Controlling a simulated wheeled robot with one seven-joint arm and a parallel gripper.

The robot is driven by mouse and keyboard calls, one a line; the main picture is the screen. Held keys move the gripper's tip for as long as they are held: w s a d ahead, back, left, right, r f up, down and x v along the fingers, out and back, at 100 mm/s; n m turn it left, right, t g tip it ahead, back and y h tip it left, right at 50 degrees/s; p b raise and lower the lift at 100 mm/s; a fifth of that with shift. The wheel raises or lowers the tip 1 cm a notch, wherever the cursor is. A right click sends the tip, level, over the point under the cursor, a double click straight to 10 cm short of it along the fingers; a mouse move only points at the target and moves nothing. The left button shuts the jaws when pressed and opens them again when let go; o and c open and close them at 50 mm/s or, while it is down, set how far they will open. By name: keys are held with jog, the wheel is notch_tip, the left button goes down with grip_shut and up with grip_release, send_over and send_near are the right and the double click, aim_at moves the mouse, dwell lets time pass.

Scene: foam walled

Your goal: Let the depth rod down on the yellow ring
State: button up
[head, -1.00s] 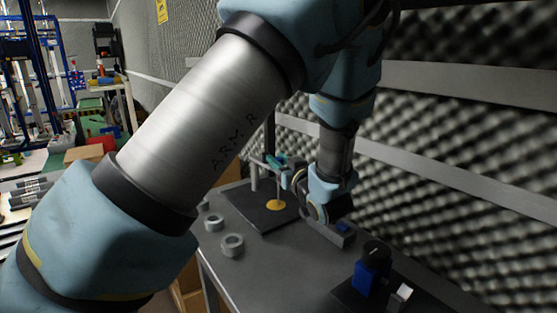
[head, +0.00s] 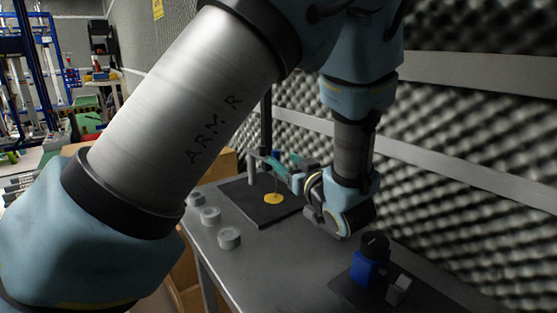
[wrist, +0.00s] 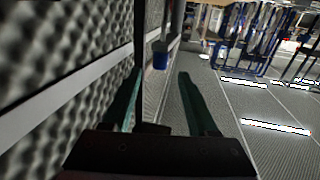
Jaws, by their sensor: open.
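The yellow ring (head: 273,198) lies flat on a black base plate (head: 240,193) on the grey table. A tall black post (head: 266,125) rises at the back of this plate. A thin upright line shows just above the ring and may be the depth rod; it is too small to tell where its tip is. My gripper (head: 280,162) is near the post, above and behind the ring in the picture. In the wrist view its two teal fingers (wrist: 158,88) are apart with nothing seen held between them. The dark post (wrist: 139,40) shows beyond the left finger.
Three grey rings (head: 229,238) stand along the table's left edge. A blue block with a black knob (head: 367,265) and a small grey block (head: 398,290) sit on a dark plate at front right. The foam wall (head: 450,150) runs close along the right. The table's middle is clear.

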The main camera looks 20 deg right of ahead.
jog(key=shift+s+b, duration=0.3)
jog(key=shift+s, duration=2)
jog(key=shift+a, duration=0.1)
